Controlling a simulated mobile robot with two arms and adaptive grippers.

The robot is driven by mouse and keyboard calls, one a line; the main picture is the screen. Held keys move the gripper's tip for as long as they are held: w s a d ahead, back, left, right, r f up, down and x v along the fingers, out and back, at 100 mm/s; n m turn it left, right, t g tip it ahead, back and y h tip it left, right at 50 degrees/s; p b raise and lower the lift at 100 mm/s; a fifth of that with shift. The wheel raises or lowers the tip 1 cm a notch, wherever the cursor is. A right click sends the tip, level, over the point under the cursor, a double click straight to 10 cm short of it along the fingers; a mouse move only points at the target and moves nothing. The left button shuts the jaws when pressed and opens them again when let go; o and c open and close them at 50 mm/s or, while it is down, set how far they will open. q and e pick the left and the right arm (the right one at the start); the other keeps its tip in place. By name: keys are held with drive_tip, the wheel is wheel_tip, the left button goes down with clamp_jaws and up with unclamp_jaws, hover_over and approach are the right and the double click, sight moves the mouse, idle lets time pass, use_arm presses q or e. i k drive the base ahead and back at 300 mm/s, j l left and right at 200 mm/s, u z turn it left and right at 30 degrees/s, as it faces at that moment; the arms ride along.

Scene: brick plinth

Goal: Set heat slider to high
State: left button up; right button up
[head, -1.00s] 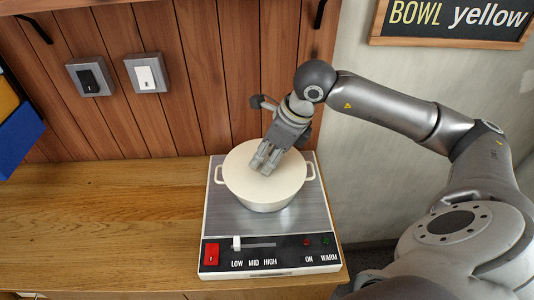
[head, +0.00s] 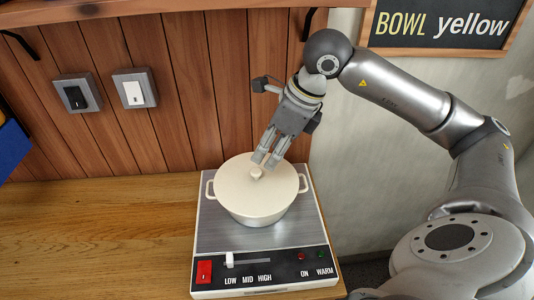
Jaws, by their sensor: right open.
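The heat slider's white knob (head: 229,260) sits at the left end of its slot, above the word LOW on the front panel of the hot plate (head: 210,234). A cream lidded pot (head: 235,205) stands on the plate behind the panel. My right gripper (head: 267,162) is open above the pot's lid, close to the lid knob (head: 256,173). Whether its fingers touch the lid I cannot tell. It is well behind the slider. My left gripper is not in view.
A red switch (head: 204,271) is left of the slider, and two small lights (head: 311,256) are on the right. Black (head: 75,97) and white (head: 134,93) wall switches are on the wood panelling. The counter (head: 100,240) left of the plate is clear.

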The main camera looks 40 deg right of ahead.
sight(229, 255)
drive_tip(key=k+j, duration=1.25)
